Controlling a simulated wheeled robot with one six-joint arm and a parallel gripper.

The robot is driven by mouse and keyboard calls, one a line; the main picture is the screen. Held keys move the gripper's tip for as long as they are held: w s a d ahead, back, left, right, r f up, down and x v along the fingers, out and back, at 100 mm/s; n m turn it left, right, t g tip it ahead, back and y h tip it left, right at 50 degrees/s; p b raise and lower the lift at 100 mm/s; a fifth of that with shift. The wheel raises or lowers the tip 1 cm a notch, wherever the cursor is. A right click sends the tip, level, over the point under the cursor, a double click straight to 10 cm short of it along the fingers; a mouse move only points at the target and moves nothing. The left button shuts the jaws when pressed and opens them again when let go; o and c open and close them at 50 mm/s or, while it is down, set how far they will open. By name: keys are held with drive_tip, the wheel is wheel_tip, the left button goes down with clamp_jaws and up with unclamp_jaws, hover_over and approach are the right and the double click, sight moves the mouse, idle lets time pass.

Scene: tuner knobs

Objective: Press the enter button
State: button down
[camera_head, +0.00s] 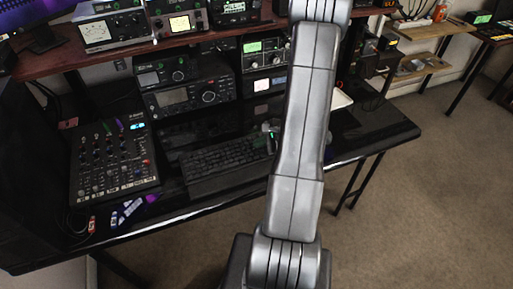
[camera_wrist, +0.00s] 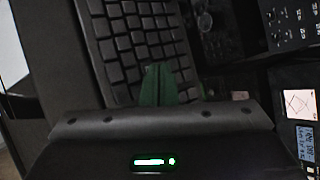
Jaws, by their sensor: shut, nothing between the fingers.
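A dark keyboard (camera_head: 222,160) lies on the black desk in the head view, left of my arm. In the wrist view the keyboard (camera_wrist: 125,38) runs up and down the picture at a slant. My gripper (camera_wrist: 158,70) shows its green fingers together, with nothing between them, in front of the keyboard's lower right part. I cannot tell whether the tips touch a key. No key label is readable, so I cannot pick out the enter button. My arm covers part of the desk in the head view.
A mixer (camera_head: 112,160) stands left of the keyboard. Radio units, one with a dark display (camera_head: 188,95), stand behind it under a brown shelf (camera_head: 190,42). The wrist view shows a knobbed panel (camera_wrist: 290,22) and a lit screen (camera_wrist: 298,103) at right.

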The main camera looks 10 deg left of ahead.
drive_tip(key=shift+r, duration=0.4)
drive_tip(key=shift+r, duration=0.1)
wheel_tip(320, 180, up, 5)
drive_tip(key=p, duration=0.3)
idle(0.9)
